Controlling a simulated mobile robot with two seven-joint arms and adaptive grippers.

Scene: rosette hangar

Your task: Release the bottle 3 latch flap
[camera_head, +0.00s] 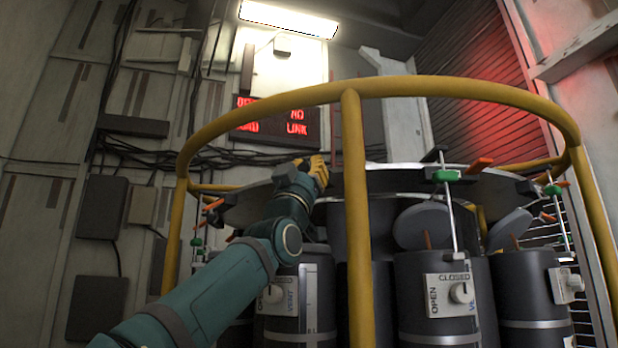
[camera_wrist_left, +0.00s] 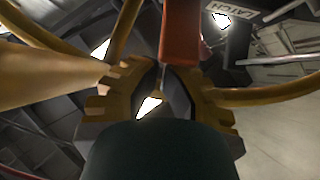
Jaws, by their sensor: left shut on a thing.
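In the head view the gripper hides this flap. Other orange flaps (camera_head: 481,164) stick out at the rack's edge. No bottle number is readable. My right gripper is out of view.
A yellow guard rail (camera_head: 352,200) rings the rack, with a post in front of the bottles. Several dark bottles (camera_head: 425,275) carry OPEN/CLOSED dials (camera_head: 460,293). Green clamps on rods (camera_head: 446,175) stand at the plate edge. A red-lettered sign (camera_head: 275,120) hangs behind.

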